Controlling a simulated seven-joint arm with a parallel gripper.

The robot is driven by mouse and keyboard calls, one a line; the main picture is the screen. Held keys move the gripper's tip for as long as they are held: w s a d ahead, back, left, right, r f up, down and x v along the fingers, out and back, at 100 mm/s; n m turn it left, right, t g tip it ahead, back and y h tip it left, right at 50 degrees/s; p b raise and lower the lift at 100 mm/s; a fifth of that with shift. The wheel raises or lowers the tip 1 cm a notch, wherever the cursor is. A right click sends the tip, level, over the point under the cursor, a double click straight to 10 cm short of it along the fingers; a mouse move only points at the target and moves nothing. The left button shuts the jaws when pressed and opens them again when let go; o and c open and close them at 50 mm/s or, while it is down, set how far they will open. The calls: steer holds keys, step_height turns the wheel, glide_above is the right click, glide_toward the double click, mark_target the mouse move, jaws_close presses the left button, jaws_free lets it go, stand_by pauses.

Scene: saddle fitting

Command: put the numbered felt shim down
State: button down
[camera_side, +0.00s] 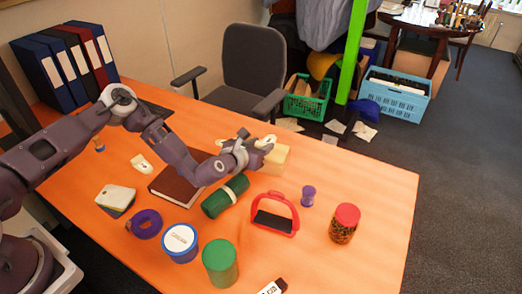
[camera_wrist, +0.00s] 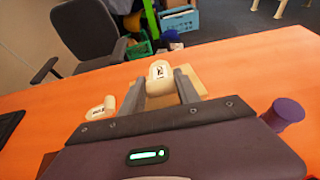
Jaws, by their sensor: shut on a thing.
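My gripper (camera_wrist: 160,82) is shut on a cream felt shim with a rounded end and a dark printed mark (camera_wrist: 160,72). The mark is too small to read. The held shim also shows at the jaws in the side view (camera_side: 266,142). It is over or beside a pale wooden block (camera_side: 276,158); I cannot tell whether they touch. The block shows behind the fingers in the wrist view (camera_wrist: 206,82). A second cream marked piece (camera_wrist: 101,108) lies left of my fingers. Another pale marked piece (camera_side: 141,163) lies on the table farther left.
On the orange table (camera_side: 350,180), a dark red book (camera_side: 176,188), green roller (camera_side: 225,196), red stirrup-like frame (camera_side: 275,212), purple spool (camera_side: 308,196) and red-lidded jar (camera_side: 344,223) stand near my arm. Binders (camera_side: 65,65) stand back left.

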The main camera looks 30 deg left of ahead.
steer(key=shift+f, duration=1.1)
steer(key=shift+f, duration=0.15)
steer(key=c, duration=0.9)
jaws_free()
